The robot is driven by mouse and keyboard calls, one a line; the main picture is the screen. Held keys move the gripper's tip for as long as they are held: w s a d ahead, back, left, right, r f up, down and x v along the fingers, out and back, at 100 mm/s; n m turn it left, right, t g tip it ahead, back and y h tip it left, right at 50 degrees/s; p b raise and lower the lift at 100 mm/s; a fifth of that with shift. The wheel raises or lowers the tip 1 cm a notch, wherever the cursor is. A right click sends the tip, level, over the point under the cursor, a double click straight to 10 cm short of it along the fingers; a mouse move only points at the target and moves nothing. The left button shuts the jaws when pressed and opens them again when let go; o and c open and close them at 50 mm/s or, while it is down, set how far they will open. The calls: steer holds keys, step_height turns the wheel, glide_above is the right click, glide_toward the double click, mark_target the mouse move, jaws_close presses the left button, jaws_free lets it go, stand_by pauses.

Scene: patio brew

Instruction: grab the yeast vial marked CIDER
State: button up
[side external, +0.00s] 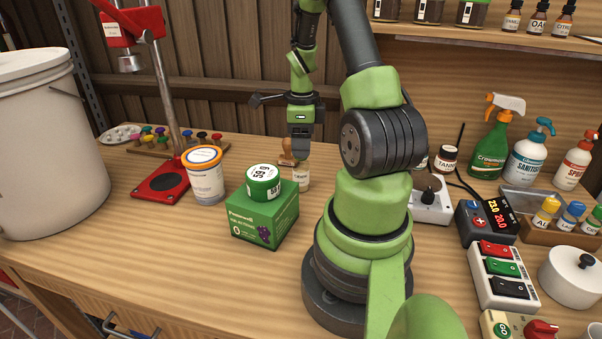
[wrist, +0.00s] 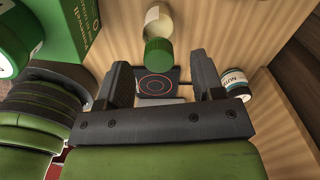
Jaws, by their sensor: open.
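A small rack (side external: 550,232) at the right edge of the side external view holds vials with coloured caps. The rightmost vial (side external: 592,224) has a green cap and a cut-off label that seems to begin with CI. My gripper (side external: 300,150) is far to its left, pointing down near the middle of the table. In the wrist view my gripper (wrist: 160,70) has its fingers wide apart with nothing held. A green-capped pale container (wrist: 158,32) lies beyond the fingertips. The rack is not in the wrist view.
A green box (side external: 265,220) with a green-lidded tub (side external: 263,184) stands left of my base. A labelled pale container (side external: 302,178) stands below my gripper. A switch box (side external: 502,275), a temperature controller (side external: 487,220) and a white pot (side external: 573,277) stand near the rack, with spray bottles (side external: 492,145) behind.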

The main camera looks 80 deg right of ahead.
mark_target(301, 170)
steer(key=shift+f, duration=1.5)
jaws_close()
steer(key=shift+r, duration=0.15)
